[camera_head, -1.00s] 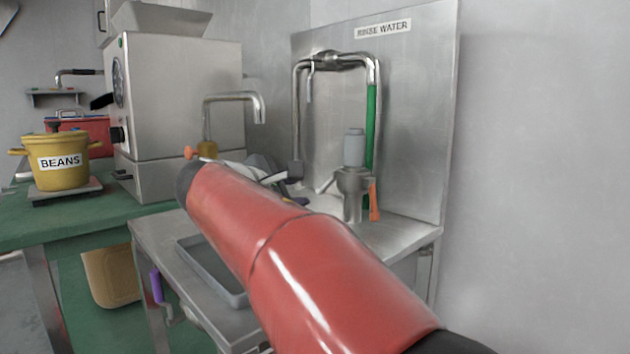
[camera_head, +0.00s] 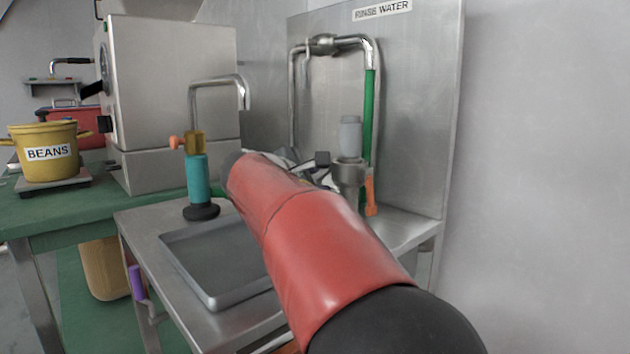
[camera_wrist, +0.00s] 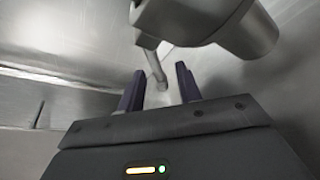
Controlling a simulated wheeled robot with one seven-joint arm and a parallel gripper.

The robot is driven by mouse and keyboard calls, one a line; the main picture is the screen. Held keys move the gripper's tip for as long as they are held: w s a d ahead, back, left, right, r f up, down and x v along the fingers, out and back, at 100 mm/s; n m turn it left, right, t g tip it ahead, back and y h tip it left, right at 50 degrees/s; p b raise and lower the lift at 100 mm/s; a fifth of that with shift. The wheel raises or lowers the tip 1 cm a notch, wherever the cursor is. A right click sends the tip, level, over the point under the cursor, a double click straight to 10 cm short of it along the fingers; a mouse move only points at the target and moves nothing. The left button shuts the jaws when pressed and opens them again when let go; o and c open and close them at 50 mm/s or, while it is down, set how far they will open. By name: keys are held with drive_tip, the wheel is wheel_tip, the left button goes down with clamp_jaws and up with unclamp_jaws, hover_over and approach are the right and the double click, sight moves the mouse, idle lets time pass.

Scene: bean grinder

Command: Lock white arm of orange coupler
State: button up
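In the wrist view, my gripper (camera_wrist: 160,72) is open, with its two dark fingers apart. A pale arm (camera_wrist: 153,62) hangs from a grey-white rounded fitting (camera_wrist: 205,18), its end between the fingers; contact cannot be told. In the head view, my red arm hides most of the gripper; a dark part of it (camera_head: 322,158) shows beside the metal fitting (camera_head: 348,172) under a grey cylinder (camera_head: 350,134). An orange piece (camera_head: 371,195) hangs by the green pipe (camera_head: 370,120). An amber-orange coupler (camera_head: 194,142) tops a teal cylinder (camera_head: 199,178). Which orange part is the task's coupler is unclear.
A steel back panel (camera_head: 415,110) labelled RINSE WATER stands behind the fitting. A bent pipe (camera_head: 215,82) rises left of it. A grey tray (camera_head: 205,298) lies on the steel table. A yellow BEANS pot (camera_head: 48,168) and a steel machine (camera_head: 180,90) stand on the left.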

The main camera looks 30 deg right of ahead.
drive_tip(key=shift+c, duration=0.2)
clamp_jaws()
drive_tip(key=shift+s+r+p, duration=0.1)
drive_tip(key=shift+p, duration=0.35)
drive_tip(key=shift+s+n+g+p, duration=0.15)
drive_tip(key=shift+n+g+p, duration=0.2)
drive_tip(key=shift+p, duration=0.65)
drive_tip(key=n+g+p, duration=0.1)
drive_tip(key=p, duration=0.3)
drive_tip(key=shift+s+n, duration=0.35)
drive_tip(key=s+f+n+g+p, duration=0.1)
drive_tip(key=n+p, duration=0.1)
drive_tip(key=p, duration=0.3)
drive_tip(key=shift+s+d+g, duration=0.1)
drive_tip(key=shift+d+g, duration=0.05)
drive_tip(key=shift+g, duration=0.1)
drive_tip(key=shift+s+f+n+p, duration=0.2)
drive_tip(key=shift+n+p, duration=0.1)
drive_tip(key=shift+p, duration=0.2)
drive_tip(key=shift+f, duration=0.15)
